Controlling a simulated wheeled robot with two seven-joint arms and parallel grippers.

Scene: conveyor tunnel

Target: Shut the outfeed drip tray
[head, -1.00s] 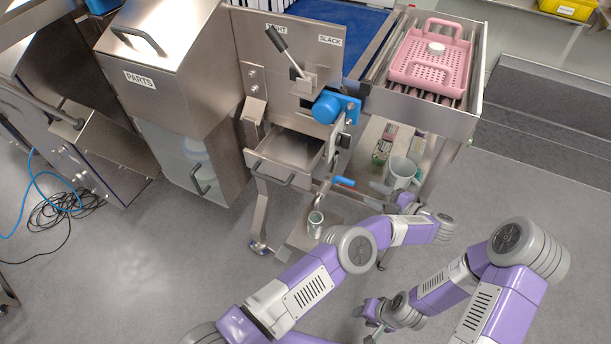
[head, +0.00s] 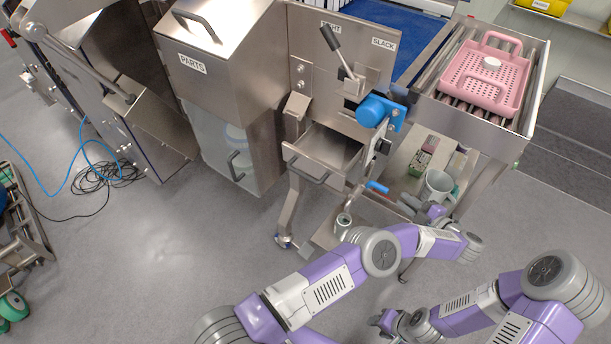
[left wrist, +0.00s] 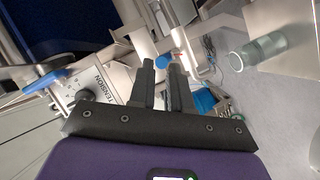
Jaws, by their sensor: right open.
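The drip tray (head: 326,152) is an open metal drawer below the front panel in the head view. It stands pulled out, with a dark bar handle (head: 307,172) on its front. My left gripper (head: 404,204) is to the right of the tray and a little lower in the picture, by the grey mug, with its fingers apart. In the left wrist view its two dark fingers (left wrist: 163,66) have a narrow gap with nothing held between them. My right gripper (head: 377,321) is open and empty, low over the floor. The tray cannot be made out surely in the left wrist view.
A blue-handled lever (head: 377,187) and a small metal can (head: 343,221) are near the tray. A grey mug (head: 439,186) stands on the lower shelf. A pink basket (head: 487,80) sits on the rollers.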

